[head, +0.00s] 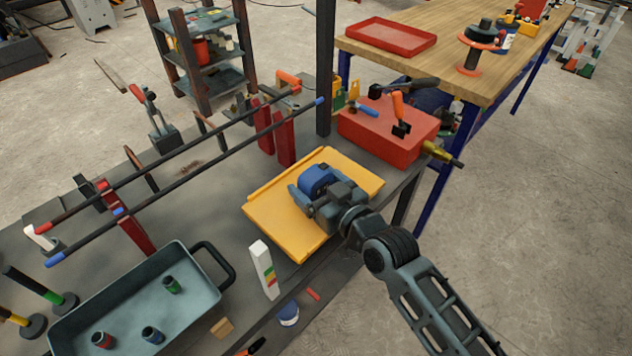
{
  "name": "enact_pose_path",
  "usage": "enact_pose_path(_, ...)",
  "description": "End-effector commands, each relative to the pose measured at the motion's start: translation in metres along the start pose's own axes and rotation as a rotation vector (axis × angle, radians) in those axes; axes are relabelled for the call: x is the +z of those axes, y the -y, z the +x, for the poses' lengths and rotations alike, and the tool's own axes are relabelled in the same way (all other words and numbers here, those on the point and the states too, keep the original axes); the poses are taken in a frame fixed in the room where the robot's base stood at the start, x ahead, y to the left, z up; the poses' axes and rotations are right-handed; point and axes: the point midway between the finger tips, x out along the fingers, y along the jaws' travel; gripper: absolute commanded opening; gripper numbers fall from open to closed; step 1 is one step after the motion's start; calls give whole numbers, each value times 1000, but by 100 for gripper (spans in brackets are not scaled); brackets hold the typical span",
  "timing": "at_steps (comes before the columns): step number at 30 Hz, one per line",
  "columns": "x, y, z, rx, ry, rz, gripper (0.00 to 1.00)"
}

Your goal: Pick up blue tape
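The blue tape (317,177) is a thick blue roll on the yellow tray (275,221), right of the tray's middle. My gripper (318,190) reaches in from the lower right and is at the tape. One finger shows along the tape's left side. The gripper's body hides the tape's near side and most of the other finger. I cannot tell whether the fingers press on the tape or only stand around it. The tape appears to be at the tray's surface; any gap beneath it is hidden.
A red toolbox (388,133) with tools on top stands behind the tray, beside a dark post. Two long bars (190,180) on red supports run to the left. A grey bin (125,310) with small cans and a white box (264,268) stand in front.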

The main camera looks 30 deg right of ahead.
Motion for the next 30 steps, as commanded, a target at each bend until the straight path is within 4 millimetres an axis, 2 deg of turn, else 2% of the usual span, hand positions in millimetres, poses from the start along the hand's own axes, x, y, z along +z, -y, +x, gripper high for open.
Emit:
enact_pose_path(2,0,0,0,0,0,0,76)
enact_pose_path(12,0,0,0,0,0,0,44)
enact_pose_path(23,-6,0,-1,1,-3,0,42)
enact_pose_path(26,-14,0,-2,1,-4,-1,42)
enact_pose_path(30,-36,0,-5,1,-7,-1,42)
